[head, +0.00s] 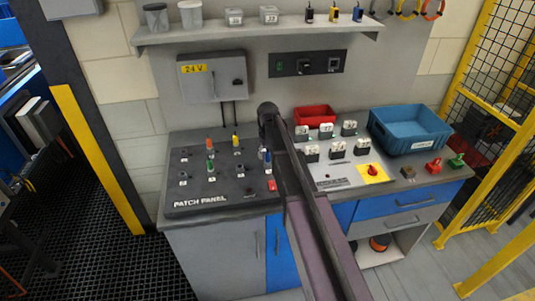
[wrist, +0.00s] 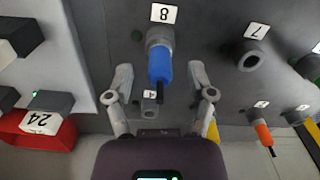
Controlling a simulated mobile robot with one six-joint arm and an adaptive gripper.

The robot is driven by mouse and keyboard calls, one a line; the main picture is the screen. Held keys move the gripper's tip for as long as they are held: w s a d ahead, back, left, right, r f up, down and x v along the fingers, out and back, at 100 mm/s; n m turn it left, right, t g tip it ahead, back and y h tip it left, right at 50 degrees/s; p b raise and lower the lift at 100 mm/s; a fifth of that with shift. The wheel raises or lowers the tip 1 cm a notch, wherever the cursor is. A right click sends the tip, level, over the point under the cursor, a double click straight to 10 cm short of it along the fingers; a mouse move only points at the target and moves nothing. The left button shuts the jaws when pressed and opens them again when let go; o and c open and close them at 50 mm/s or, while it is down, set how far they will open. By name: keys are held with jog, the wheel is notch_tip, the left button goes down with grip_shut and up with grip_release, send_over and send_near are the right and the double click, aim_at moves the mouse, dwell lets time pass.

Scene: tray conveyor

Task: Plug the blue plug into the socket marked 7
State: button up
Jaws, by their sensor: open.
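The blue plug (wrist: 160,66) sits in the grey socket marked 8 (wrist: 158,38) in the wrist view. My gripper (wrist: 162,80) is open, with one finger on each side of the plug and a gap on both sides. The blue plug also shows in the head view (head: 267,157), partly hidden beside my arm. The socket marked 7 (wrist: 249,57) is empty, to the right of the plug in the wrist view. My gripper's fingers cannot be made out in the head view.
The black patch panel (head: 215,200) also holds an orange plug (head: 209,143), a yellow plug (head: 236,140) and a green plug (head: 211,163). A red bin (head: 315,114) and a blue crate (head: 411,130) stand to the right. A grey 24 V box (head: 212,77) hangs behind.

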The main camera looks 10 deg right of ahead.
jog(key=shift+f, duration=0.1)
jog(key=shift+c, duration=0.2)
grip_shut()
jog(key=shift+r+p, duration=1.65)
dwell(0.6)
jog(key=shift+r+p, duration=1.95)
jog(key=shift+p, duration=0.05)
jog(key=shift+f, duration=0.15)
notch_tip(320, 180, down, 4)
jog(key=b, duration=0.4)
